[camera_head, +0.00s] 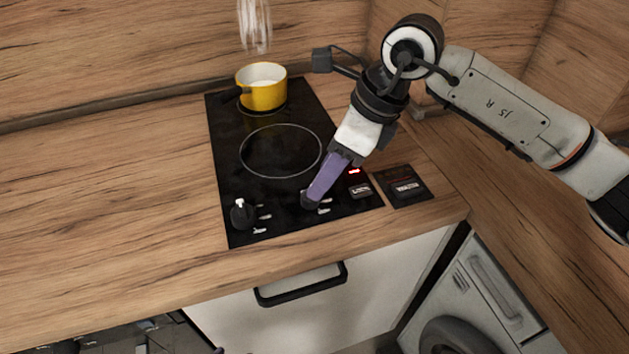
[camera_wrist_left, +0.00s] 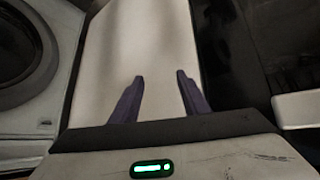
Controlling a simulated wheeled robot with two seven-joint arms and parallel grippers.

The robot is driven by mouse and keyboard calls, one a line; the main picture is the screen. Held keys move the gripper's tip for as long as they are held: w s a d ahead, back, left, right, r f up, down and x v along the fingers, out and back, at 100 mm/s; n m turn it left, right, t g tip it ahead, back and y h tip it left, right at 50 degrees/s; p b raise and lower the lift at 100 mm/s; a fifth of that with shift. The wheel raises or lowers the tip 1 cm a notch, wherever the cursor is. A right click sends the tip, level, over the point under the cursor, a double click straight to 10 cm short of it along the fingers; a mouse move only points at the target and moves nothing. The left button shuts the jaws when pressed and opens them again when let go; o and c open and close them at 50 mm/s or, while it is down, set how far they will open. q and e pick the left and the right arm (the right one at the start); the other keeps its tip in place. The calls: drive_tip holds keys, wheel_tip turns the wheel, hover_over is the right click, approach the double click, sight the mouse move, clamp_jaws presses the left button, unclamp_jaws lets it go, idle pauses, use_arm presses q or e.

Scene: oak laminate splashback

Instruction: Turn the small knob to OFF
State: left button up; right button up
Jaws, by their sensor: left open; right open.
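The black cooktop (camera_head: 231,170) lies in the wood counter. One dark knob (camera_head: 240,213) with a light mark stands at its front left, with small pale markings beside it. My right gripper (camera_head: 311,202) reaches down over the front right of the cooktop, its purple fingers at a second dark knob, which they largely hide. It is open; I cannot tell whether the fingers touch that knob. The markings are too small to read, so I cannot tell the knobs' settings. My left gripper (camera_wrist_left: 160,88) is open and empty in the left wrist view, in front of a pale panel.
A yellow pot (camera_head: 263,95) stands on the rear burner with steam above it. A red-lit display (camera_head: 354,171) is right of my right fingers. A dark panel (camera_head: 403,186) lies right of the cooktop. A drawer handle (camera_head: 300,286) juts out below. The counter's left is clear.

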drive_tip(key=shift+p+x, duration=0.3)
drive_tip(key=shift+x, duration=2.45)
drive_tip(key=shift+r, duration=0.1)
drive_tip(key=c, duration=1)
